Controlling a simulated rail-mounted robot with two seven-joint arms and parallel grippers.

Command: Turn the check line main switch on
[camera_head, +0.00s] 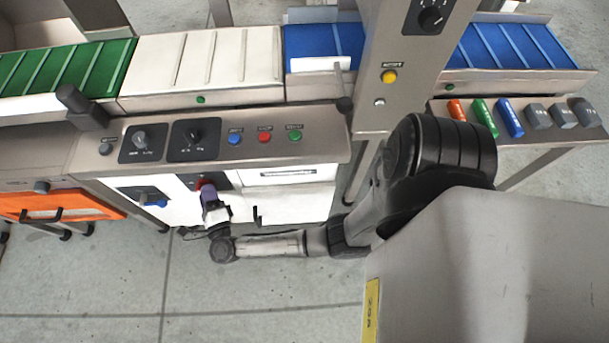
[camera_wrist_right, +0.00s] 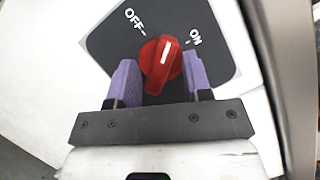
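The main switch is a red rotary knob (camera_wrist_right: 160,62) on a dark plate (camera_wrist_right: 110,45) marked OFF and ON in the right wrist view. Its white pointer line lies between the OFF and ON marks. My right gripper (camera_wrist_right: 160,85) has one purple finger on each side of the knob, close against it, and appears closed on it. In the head view, the right gripper (camera_head: 210,196) is at the white cabinet front, and only a little of the red knob (camera_head: 203,184) shows above it. My left gripper is not in view.
A control panel above the switch carries two black dials (camera_head: 194,136) and blue, red and green buttons (camera_head: 264,137). A blue-handled switch (camera_head: 150,196) sits to the left. An orange drawer (camera_head: 60,206) is at far left. Conveyors (camera_head: 205,60) run behind. A grey post (camera_head: 395,75) stands right.

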